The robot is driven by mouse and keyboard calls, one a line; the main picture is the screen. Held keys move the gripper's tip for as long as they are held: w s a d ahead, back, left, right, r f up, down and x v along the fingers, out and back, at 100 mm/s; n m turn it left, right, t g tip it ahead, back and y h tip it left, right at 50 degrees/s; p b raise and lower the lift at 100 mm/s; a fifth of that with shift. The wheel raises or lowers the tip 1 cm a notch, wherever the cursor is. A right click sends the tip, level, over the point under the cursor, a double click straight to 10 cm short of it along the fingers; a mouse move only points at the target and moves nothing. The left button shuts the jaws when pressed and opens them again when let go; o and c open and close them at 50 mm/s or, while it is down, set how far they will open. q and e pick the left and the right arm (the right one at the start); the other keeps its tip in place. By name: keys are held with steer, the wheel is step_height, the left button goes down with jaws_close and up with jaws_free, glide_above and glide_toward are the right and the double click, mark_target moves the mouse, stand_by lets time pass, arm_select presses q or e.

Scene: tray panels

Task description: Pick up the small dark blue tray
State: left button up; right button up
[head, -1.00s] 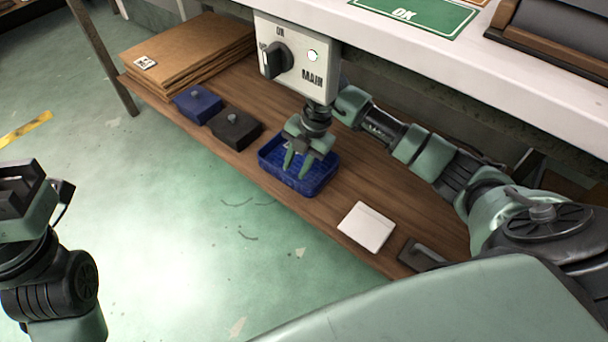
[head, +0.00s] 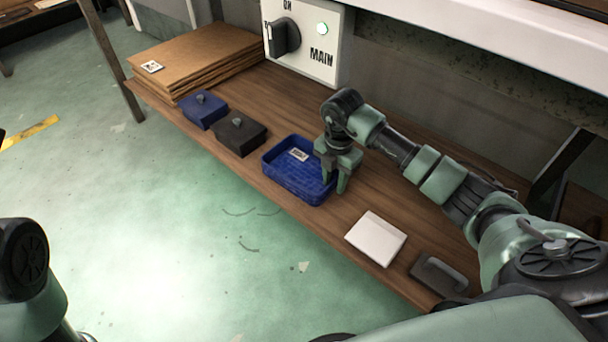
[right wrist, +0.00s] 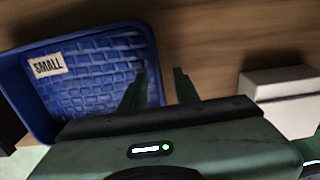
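The small dark blue tray (head: 283,183) sits upright on the wooden shelf, with a white label inside. In the right wrist view the tray (right wrist: 28,95) is at the left and its label reads SMALL. My right gripper (head: 335,184) points down at the tray's right end. In the right wrist view the right gripper (right wrist: 161,88) is open, with the tray's right wall between its two fingers: one finger over the inside, the other outside. I cannot tell whether either finger touches the wall. Of my left arm only a link shows at lower left; its gripper is out of view.
Left of the tray are a black lidded box (head: 238,136) and a blue lidded box (head: 203,109), then stacked cardboard (head: 200,58). A white box (head: 376,238) and a dark handled block (head: 439,275) lie to the right. A MAIN switch box (head: 313,45) and a counter stand behind.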

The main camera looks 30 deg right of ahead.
jaws_close()
stand_by(1.5)
